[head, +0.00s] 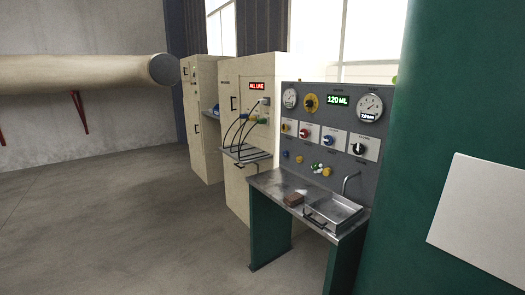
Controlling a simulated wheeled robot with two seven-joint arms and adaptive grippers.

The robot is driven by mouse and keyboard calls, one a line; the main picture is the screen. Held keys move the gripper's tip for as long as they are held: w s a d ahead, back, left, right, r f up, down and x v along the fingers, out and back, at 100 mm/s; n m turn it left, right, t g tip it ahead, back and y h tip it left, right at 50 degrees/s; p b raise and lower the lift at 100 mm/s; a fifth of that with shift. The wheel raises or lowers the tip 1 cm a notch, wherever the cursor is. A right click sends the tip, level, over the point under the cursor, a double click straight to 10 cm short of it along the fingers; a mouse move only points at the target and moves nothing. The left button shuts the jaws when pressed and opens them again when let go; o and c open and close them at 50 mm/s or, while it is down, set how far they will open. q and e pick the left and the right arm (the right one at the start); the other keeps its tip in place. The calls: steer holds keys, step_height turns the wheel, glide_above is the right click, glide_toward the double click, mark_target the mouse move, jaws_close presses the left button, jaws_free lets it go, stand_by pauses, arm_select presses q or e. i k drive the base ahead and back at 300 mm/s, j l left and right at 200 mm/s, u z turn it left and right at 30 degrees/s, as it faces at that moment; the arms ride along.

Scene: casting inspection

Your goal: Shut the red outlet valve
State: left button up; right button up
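A grey test panel (345,172) stands right of centre in the head view, above a steel bench. A row of white plates on it carries several knobs. A red knob (304,133) is on the second plate from the left. The labels are too small to read, so I cannot confirm it is the outlet valve, and its setting is unclear. A blue knob (327,140) and a black knob (358,148) are to its right. Neither of my grippers is in view.
The bench (272,185) holds a steel tray (352,211) and a brown block (294,199). Beige cabinets (205,148) stand left of the panel. A green surface (435,120) fills the right side. The floor (120,235) at left is clear.

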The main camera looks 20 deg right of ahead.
mark_target(306, 133)
steer(key=i+j+z, duration=0.15)
steer(key=i, duration=0.7)
steer(key=i+j+z, duration=0.1)
steer(key=i+z, duration=0.3)
steer(key=i+j+z, duration=0.2)
steer(key=i+z, duration=0.2)
steer(key=i+j+z, duration=0.65)
steer(key=j+z, duration=0.15)
